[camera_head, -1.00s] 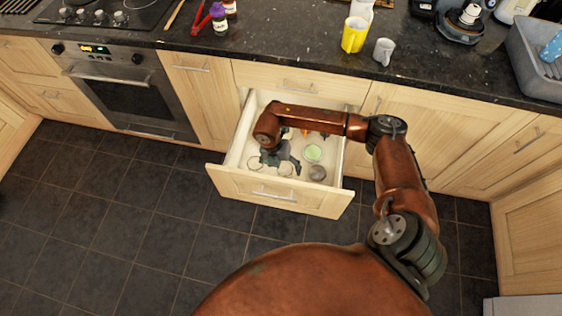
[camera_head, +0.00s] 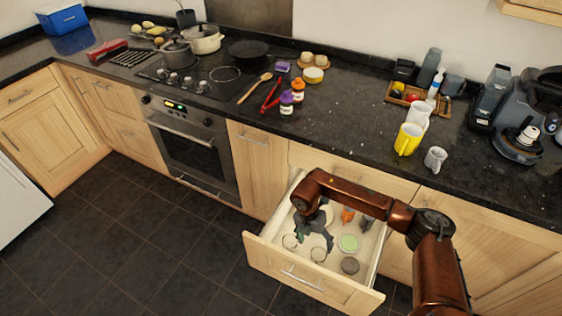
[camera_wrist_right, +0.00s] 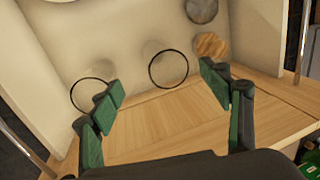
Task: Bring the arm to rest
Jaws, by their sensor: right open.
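My right arm, copper-coloured, reaches from the lower right over an open drawer (camera_head: 257,256). My right gripper (camera_head: 309,236) is dark and points down over the left part of the drawer. In the right wrist view my right gripper (camera_wrist_right: 163,88) has its two green-padded fingers wide apart, with nothing between them. Two clear round glasses stand near the fingers, one by the left finger (camera_wrist_right: 90,92) and one in the middle (camera_wrist_right: 168,69). Whether the fingertips are below the drawer's rim cannot be told. My left gripper is not in view.
The drawer also holds a green-topped round item (camera_head: 348,243), a grey round item (camera_head: 350,265) and an orange item (camera_head: 347,215). On the counter above stand a yellow cup (camera_head: 408,139) and a grey mug (camera_head: 435,159). The floor before the oven (camera_head: 192,152) is clear.

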